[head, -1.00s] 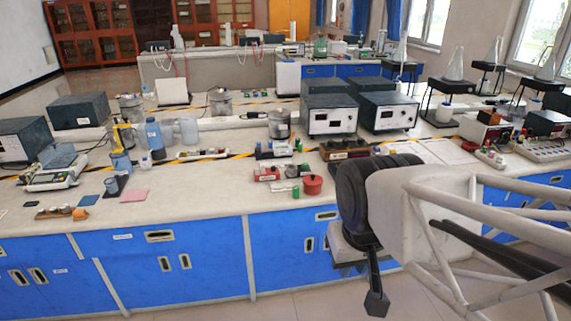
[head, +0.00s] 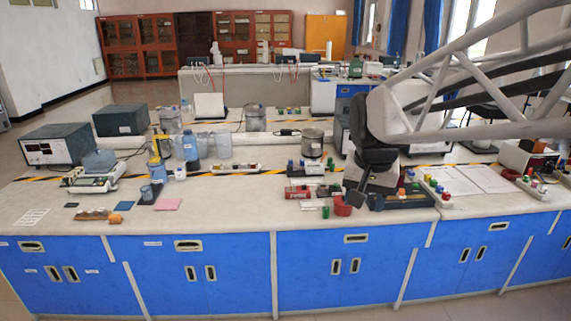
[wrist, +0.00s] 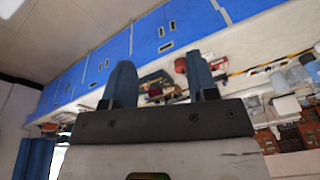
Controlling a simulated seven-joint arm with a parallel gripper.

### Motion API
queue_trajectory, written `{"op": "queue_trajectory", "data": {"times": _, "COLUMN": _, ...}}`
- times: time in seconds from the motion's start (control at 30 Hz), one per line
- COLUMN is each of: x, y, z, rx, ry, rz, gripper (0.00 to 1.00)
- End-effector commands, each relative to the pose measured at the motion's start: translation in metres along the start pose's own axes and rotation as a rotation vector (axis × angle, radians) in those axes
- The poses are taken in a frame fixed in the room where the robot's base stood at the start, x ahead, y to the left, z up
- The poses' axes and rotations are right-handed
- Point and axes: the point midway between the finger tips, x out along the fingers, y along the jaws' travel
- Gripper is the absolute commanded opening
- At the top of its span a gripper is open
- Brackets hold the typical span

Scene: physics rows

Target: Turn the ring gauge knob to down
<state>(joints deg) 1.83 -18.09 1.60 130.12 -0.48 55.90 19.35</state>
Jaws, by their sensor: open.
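I cannot make out a ring gauge or its knob for certain; the small items on the bench are too small to identify. My gripper (head: 353,198) hangs down in the head view at the bench's front, in front of or over a red round container (head: 342,206). In the wrist view, my gripper (wrist: 160,62) shows two dark fingers spread apart with nothing held between them. The red container (wrist: 180,65) shows beside the right finger there. My arm hides part of the bench behind it.
A red block base (head: 300,192) and a dark base with coloured knobs (head: 405,201) flank my gripper. A metal pot (head: 313,142) and blue bottle (head: 191,150) stand farther back. Bare bench top (head: 240,200) lies left. Blue cabinets (head: 330,265) form the front.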

Motion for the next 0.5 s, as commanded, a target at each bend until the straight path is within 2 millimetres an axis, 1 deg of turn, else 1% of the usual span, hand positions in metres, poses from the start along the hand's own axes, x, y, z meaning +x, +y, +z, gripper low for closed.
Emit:
{"op": "queue_trajectory", "data": {"times": 0.03, "x": 0.001, "y": -0.003, "z": -0.013, "rx": 0.02, "ry": -0.004, "rz": 0.002, "gripper": 0.53}}
{"op": "queue_trajectory", "data": {"times": 0.3, "x": 0.004, "y": -0.02, "z": -0.074, "rx": 0.135, "ry": -0.018, "rz": 0.009, "gripper": 0.53}}
{"op": "queue_trajectory", "data": {"times": 0.5, "x": 0.012, "y": -0.032, "z": -0.119, "rx": 0.222, "ry": -0.029, "rz": 0.015, "gripper": 0.53}}
